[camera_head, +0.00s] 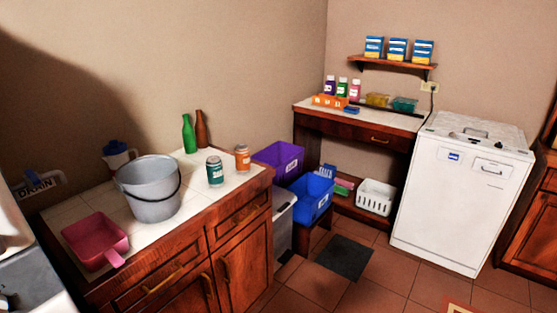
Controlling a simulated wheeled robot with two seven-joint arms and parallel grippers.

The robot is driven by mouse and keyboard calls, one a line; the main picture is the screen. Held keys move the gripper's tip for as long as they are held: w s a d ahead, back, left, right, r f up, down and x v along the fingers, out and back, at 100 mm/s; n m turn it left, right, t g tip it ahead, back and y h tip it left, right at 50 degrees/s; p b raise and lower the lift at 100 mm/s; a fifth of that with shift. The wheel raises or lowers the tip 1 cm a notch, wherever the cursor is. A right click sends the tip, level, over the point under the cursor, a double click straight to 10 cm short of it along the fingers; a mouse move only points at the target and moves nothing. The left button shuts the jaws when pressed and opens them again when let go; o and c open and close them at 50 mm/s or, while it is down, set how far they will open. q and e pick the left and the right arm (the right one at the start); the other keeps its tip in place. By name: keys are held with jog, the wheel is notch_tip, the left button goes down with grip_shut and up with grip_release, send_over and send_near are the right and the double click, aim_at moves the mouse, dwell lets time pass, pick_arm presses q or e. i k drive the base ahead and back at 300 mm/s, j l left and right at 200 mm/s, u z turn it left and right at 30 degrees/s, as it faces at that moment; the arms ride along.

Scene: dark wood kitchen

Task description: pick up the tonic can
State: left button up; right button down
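Two small cans stand upright on the pale tiled counter (165,238), near its right end. One is a dark green can (215,172) with a pale lid and a label. The other is an orange can (242,158) with a pale lid, just behind and to the right of the green one. The labels are too small to read, so I cannot tell which is the tonic can. Neither of my grippers is in view.
A grey bucket (150,190) and a pink dustpan (95,238) occupy the counter's left part. Green (188,135) and brown (201,130) bottles stand behind the cans. Purple (281,160) and blue (312,198) bins lie beyond the counter. A white appliance (455,205) stands at right.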

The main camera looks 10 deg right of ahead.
aim_at(242, 158)
jog(key=i+l+u, duration=0.1)
jog(key=u, duration=0.3)
jog(key=i+l+u, duration=0.15)
jog(key=u, duration=0.25)
jog(key=i+l+u, duration=0.2)
jog(key=u, duration=0.15)
jog(key=i+l, duration=0.2)
jog(key=i+l+u, duration=0.1)
jog(key=l, duration=0.3)
jog(key=i+l, duration=0.2)
jog(key=i+l+u, duration=0.1)
jog(key=l, duration=0.3)
jog(key=i, duration=0.1)
